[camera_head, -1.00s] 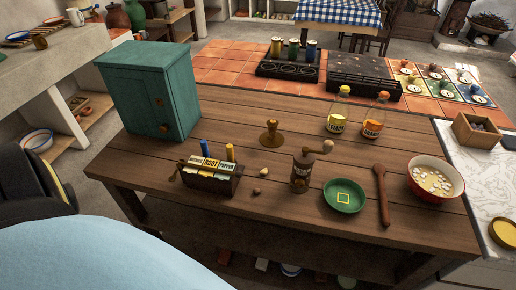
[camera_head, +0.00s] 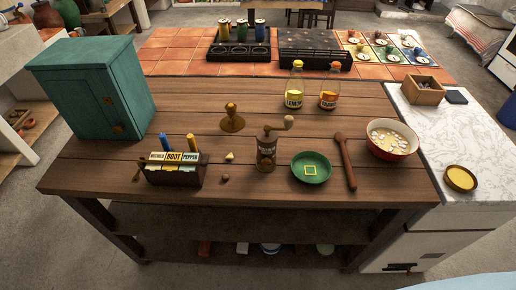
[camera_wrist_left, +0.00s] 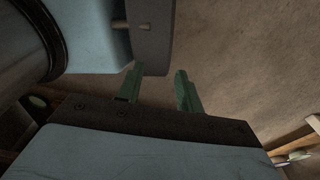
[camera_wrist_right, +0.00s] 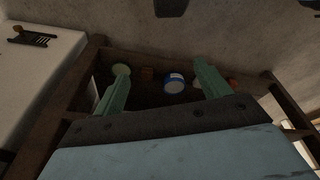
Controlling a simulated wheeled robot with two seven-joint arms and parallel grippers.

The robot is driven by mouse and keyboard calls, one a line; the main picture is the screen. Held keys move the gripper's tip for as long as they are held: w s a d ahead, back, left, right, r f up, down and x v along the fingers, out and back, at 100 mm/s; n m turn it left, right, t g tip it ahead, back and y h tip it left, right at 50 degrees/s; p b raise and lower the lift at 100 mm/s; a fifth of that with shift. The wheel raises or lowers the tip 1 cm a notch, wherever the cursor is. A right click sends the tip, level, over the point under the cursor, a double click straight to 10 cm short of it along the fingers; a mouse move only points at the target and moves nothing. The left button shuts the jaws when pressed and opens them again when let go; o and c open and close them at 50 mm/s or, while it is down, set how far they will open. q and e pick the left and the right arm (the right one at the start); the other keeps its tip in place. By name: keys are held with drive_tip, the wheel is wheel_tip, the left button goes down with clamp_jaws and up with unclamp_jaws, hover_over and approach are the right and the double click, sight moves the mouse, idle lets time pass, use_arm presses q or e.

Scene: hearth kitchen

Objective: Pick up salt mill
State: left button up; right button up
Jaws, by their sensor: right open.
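A dark mill with a side crank and a pale knob (camera_head: 266,152) stands upright near the front middle of the wooden table; its label is too small to read surely. Left of it, farther back, stands a brown turned-wood piece with a round base (camera_head: 232,119). I cannot tell for sure which is the salt mill. Neither gripper shows in the head view. In the left wrist view my left gripper (camera_wrist_left: 158,88) has its fingers apart with nothing between them, over bare floor. In the right wrist view my right gripper (camera_wrist_right: 160,85) is open and empty, facing the table's lower shelf.
A marble counter (camera_head: 445,128) adjoins at right.

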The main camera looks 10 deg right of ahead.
drive_tip(key=w+r+t, duration=0.2)
drive_tip(key=w+r, duration=0.5)
drive_tip(key=w, duration=0.2)
drive_tip(key=n+t+y+b, duration=0.2)
drive_tip(key=t+y, duration=0.1)
approach(274, 148)
drive_tip(key=s+d+f, duration=0.2)
drive_tip(key=s+f, duration=1)
drive_tip(key=f, duration=0.1)
drive_tip(key=w+r+n+t+y, duration=0.2)
drive_tip(key=w+r+t+y, duration=0.15)
drive_tip(key=w+r, duration=0.6)
drive_tip(key=shift+t, duration=0.35)
drive_tip(key=b+x, duration=0.1)
drive_tip(key=x, duration=0.6)
drive_tip(key=shift+w+f, duration=0.1)
drive_tip(key=shift+w, duration=0.1)
drive_tip(key=shift+w+a+f, duration=0.2)
drive_tip(key=shift+w, duration=0.2)
drive_tip(key=b+x, duration=0.1)
drive_tip(key=x, duration=0.3)
drive_tip(key=shift+w+f, duration=0.1)
drive_tip(key=shift+w, duration=0.1)
drive_tip(key=shift+w+a+f, duration=0.1)
drive_tip(key=shift+w+a, duration=0.1)
use_arm(q)
drive_tip(key=a+f, duration=0.4)
drive_tip(key=a, duration=0.1)
drive_tip(key=shift+f+y, duration=0.15)
drive_tip(key=shift+y, duration=0.15)
